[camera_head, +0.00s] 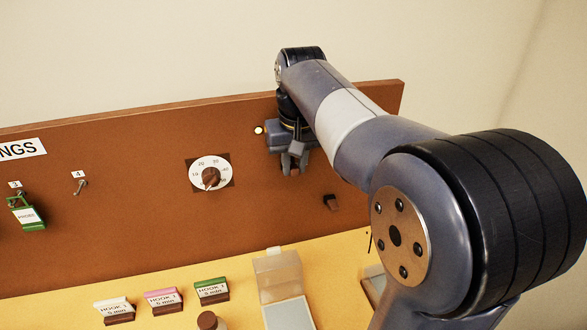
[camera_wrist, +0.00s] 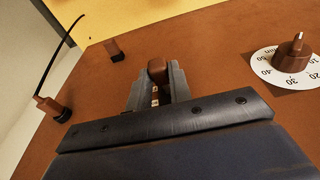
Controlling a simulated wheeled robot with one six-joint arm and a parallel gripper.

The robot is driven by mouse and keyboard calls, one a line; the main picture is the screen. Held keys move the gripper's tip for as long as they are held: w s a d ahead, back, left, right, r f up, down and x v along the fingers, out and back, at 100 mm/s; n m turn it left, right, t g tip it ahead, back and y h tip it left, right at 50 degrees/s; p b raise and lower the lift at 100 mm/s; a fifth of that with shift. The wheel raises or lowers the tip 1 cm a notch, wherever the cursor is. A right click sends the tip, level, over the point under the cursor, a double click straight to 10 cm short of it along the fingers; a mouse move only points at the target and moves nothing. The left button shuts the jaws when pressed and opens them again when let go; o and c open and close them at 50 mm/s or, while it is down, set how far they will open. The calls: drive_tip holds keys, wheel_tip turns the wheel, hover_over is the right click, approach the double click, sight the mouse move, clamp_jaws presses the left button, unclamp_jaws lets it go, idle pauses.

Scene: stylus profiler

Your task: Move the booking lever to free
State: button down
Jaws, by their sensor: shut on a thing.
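In the wrist view a brown lever knob (camera_wrist: 157,71) sits between the two fingers of my gripper (camera_wrist: 154,88), against the brown board. I take it to be the booking lever; its lower part and any position marks are hidden by the fingers. My gripper also shows in the head view (camera_head: 292,162), close in front of the upright board to the right of the dial. The lever is hidden behind the gripper there. My gripper is shut on this brown knob.
A white dial with a brown knob (camera_head: 210,174) is left of my gripper on the board (camera_head: 130,190). A brown peg (camera_head: 331,203) sticks out lower right. Hooks, one with a green tag (camera_head: 28,215), are at left. Several labelled blocks and a clear box (camera_head: 277,275) stand on the yellow table.

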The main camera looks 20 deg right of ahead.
drive_tip(key=f+t+b, duration=0.1)
drive_tip(key=b, duration=0.1)
drive_tip(key=f+t+b, duration=0.1)
drive_tip(key=b, duration=0.1)
drive_tip(key=shift+s+f+b, duration=0.1)
drive_tip(key=shift+s+b, duration=0.2)
drive_tip(key=shift+s, duration=0.05)
drive_tip(key=t+b, duration=0.1)
drive_tip(key=b, duration=0.2)
drive_tip(key=f+t+b, duration=0.1)
drive_tip(key=t+b, duration=0.1)
drive_tip(key=shift+s+f+b, duration=0.2)
drive_tip(key=shift+b, duration=0.2)
drive_tip(key=t+b, duration=0.1)
drive_tip(key=b, duration=0.1)
drive_tip(key=t+b, duration=0.1)
drive_tip(key=b, duration=0.1)
drive_tip(key=shift+f, duration=0.4)
drive_tip(key=shift+t+b, duration=0.4)
drive_tip(key=shift+b, duration=0.25)
drive_tip(key=c, duration=1.3)
unclamp_jaws()
